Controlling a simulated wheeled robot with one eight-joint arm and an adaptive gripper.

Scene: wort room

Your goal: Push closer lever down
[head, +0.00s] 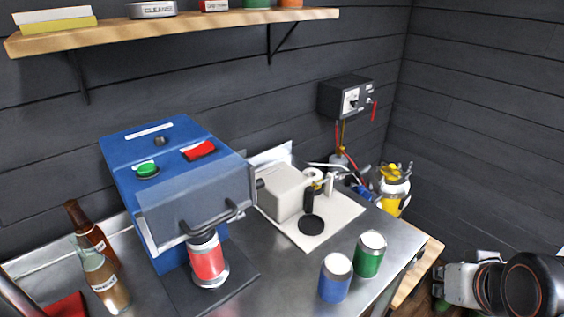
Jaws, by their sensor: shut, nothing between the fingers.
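The blue machine (180,160) stands on the steel counter, with a grey front housing and a dark bar handle (212,218) across it. A red can (207,260) with a silver top stands upright below the handle. A cream machine (284,192) to its right has a short black upright lever (309,196) beside a dark round pad. I cannot tell from labels which machine is the closer. My gripper (439,285) is at the lower right, shut and empty, well apart from both machines and beyond the counter's right edge. Its fingers are small and partly unclear.
A blue can (335,278) and a green can (369,254) stand at the counter's front right. Two bottles (100,275) stand at the left. A wall shelf (180,33) hangs above.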

